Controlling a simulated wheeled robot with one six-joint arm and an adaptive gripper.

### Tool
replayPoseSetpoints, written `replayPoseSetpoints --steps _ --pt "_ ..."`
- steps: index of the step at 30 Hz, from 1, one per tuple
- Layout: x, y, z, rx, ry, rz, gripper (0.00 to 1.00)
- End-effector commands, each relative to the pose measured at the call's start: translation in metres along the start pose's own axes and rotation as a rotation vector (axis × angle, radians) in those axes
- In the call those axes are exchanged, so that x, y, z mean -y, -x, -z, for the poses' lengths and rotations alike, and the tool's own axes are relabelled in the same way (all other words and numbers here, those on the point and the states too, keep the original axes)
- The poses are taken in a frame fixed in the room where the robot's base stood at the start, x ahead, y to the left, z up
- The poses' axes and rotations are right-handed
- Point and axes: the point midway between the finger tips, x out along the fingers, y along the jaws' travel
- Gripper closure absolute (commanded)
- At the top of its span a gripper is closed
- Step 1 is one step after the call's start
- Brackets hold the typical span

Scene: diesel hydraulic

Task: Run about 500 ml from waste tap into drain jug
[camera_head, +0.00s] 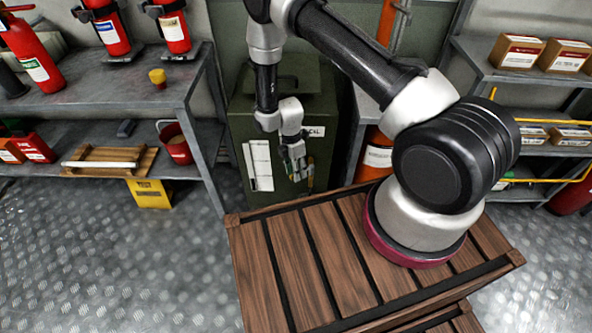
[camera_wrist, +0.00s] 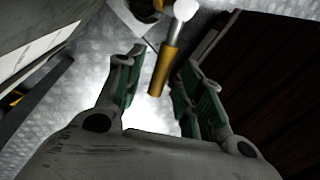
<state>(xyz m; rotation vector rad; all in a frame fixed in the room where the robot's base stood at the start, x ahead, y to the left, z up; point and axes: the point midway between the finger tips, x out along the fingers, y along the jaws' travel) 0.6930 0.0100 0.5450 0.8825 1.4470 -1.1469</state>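My gripper (camera_head: 297,168) hangs low in front of the green cabinet in the head view. In the wrist view my gripper (camera_wrist: 162,68) is open, with green-padded fingers apart. A brass-coloured rod with a white ball end (camera_wrist: 171,58) appears between the fingertips, perhaps the waste tap's lever. I cannot tell whether it touches the right finger. A small orange-brown piece beside the fingers in the head view (camera_head: 310,177) may be the same part. A dark round thing on a pale square (camera_wrist: 143,9) shows at the wrist view's top edge; I cannot tell what it is. I cannot identify the drain jug.
The green cabinet (camera_head: 285,100) stands behind my gripper, with white papers (camera_head: 259,165) on its front. A grey shelf (camera_head: 120,80) with extinguishers stands left, its lower level holding a red bucket (camera_head: 176,144). Shelves with boxes (camera_head: 516,52) stand right.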

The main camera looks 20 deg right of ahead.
Motion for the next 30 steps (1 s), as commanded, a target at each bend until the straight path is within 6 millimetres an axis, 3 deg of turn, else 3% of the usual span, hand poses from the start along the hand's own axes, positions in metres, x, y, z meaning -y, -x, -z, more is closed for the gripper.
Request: replayPoseSetpoints --steps 8,21,30 --pt "0.0 0.006 0.0 0.0 0.0 0.0 0.63" --pt "-0.001 0.094 0.0 0.0 0.0 -0.003 0.63" --pt "0.0 0.12 0.0 0.0 0.0 0.001 0.63"
